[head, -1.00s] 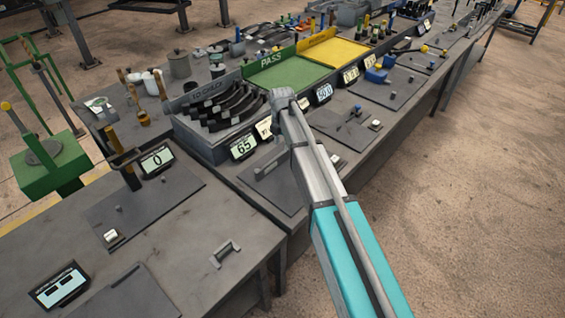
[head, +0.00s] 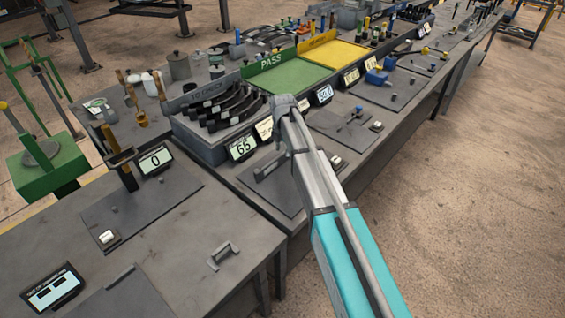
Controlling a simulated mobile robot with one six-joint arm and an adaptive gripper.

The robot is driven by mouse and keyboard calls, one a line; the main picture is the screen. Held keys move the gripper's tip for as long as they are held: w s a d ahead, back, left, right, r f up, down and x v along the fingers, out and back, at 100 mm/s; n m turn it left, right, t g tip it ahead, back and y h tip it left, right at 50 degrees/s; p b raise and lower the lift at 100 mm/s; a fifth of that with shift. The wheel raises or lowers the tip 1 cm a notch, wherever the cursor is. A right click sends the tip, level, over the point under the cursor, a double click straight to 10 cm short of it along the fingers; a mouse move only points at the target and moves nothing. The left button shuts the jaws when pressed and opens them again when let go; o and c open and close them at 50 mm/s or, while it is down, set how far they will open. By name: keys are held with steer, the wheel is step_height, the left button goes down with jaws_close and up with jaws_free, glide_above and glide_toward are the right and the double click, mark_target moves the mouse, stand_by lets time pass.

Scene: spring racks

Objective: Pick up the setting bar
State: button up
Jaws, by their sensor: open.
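I cannot tell for sure which thing is the setting bar. A short grey bar (head: 269,166) lies on a dark plate on the bench, just in front of the display reading 65. A small grey bracket-shaped handle (head: 222,255) stands on the nearer bench at its right side. My arm reaches up from the bottom right, and its grey end joint stands in front of the bench beside the 65 display. My gripper's fingers do not show; the arm hides part of the plate and whatever is behind it.
A rack (head: 205,141) of dark curved springs stands behind the 65 display (head: 241,147). Green (head: 285,76) and yellow (head: 335,53) trays lie farther along. A display reading 0 (head: 155,160) and an upright-handled tool (head: 122,167) stand on the left. Open floor lies to the right.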

mark_target(283, 154)
steer(key=shift+f+b, duration=1.25)
steer(key=shift+f, duration=0.3)
jaws_close()
